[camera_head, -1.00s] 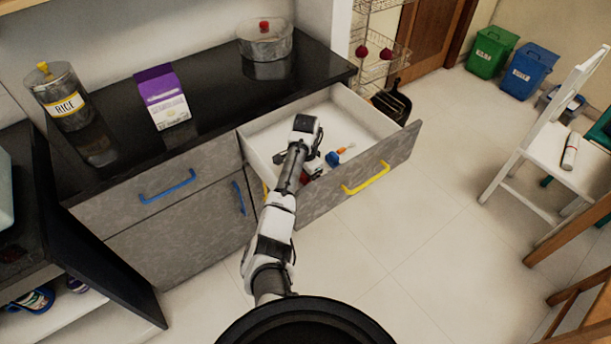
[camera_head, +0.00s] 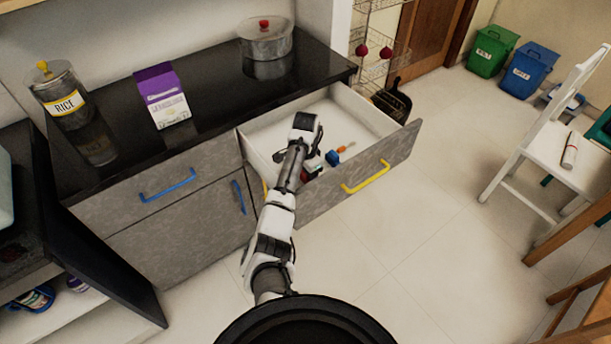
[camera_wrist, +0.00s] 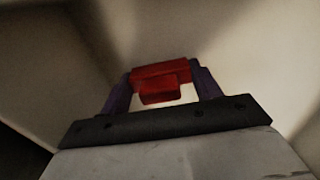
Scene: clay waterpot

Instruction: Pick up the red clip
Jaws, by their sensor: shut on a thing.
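The red clip (camera_wrist: 162,76) is between the two dark fingers of my gripper (camera_wrist: 161,88) in the wrist view. My gripper is shut on it, with one finger touching each side. In the head view, my arm reaches over the open drawer (camera_head: 372,112), and red (camera_head: 313,173) shows just right of the arm inside it. The arm hides most of the gripper there. I cannot tell how far the clip is above the drawer floor.
A blue item (camera_head: 332,158) and an orange item (camera_head: 346,148) lie in the drawer, right of my arm. The drawer front has a yellow handle (camera_head: 366,177). The black counter (camera_head: 215,85) holds a rice jar (camera_head: 62,97), a purple box (camera_head: 161,96) and a pot (camera_head: 266,42).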

